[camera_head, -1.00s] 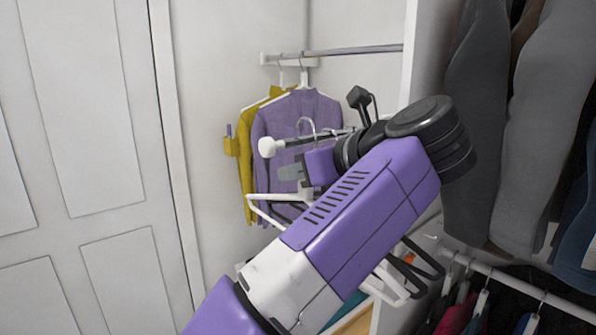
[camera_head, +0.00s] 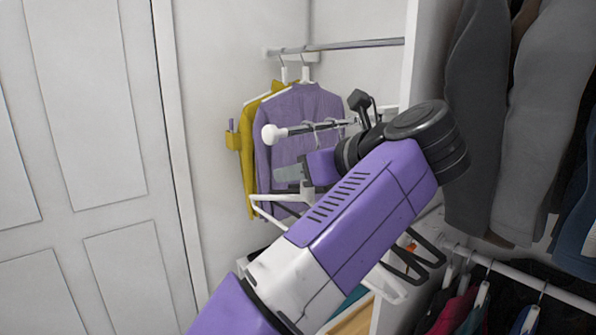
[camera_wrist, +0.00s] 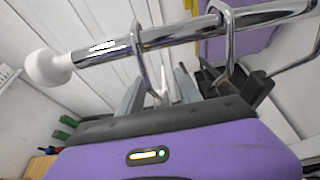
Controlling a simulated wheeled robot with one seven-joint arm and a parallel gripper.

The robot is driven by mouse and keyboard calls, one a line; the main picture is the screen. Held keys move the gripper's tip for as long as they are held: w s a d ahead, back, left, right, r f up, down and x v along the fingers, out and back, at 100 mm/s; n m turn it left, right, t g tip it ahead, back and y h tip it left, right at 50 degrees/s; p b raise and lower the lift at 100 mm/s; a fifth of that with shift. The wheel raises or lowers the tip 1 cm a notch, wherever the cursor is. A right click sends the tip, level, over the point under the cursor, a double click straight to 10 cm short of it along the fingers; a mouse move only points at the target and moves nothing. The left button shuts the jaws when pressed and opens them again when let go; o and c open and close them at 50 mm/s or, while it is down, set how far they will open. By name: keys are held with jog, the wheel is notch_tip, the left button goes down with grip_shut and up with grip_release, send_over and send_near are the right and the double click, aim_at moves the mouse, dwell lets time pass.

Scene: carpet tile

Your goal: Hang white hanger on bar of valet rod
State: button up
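The valet rod (camera_head: 297,130) is a chrome bar with a white knob (camera_head: 271,134) at its left end. It crosses the top of the wrist view (camera_wrist: 105,50). The white hanger (camera_head: 265,207) is below the rod, largely hidden behind my arm. Its metal hook (camera_wrist: 141,55) appears to loop over the bar, and its white neck (camera_wrist: 162,97) stands between my fingers. My gripper (camera_wrist: 158,85) is just below the bar, its grey fingers apart with gaps beside the neck. A second hook (camera_wrist: 228,45) loops the bar to the right, above a black hanger (camera_head: 412,262).
A purple shirt (camera_head: 300,105) and a yellow garment (camera_head: 247,130) hang behind the rod on an upper rail (camera_head: 360,44). Dark coats (camera_head: 480,130) hang at right. A lower rail (camera_head: 520,275) holds several clothes. A white door (camera_head: 85,110) is at left.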

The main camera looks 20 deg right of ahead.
jog(key=v, duration=0.6)
jog(key=shift+r+b, duration=0.2)
jog(key=shift+b, duration=0.2)
jog(key=shift+v, duration=0.75)
jog(key=shift+s+f, duration=0.15)
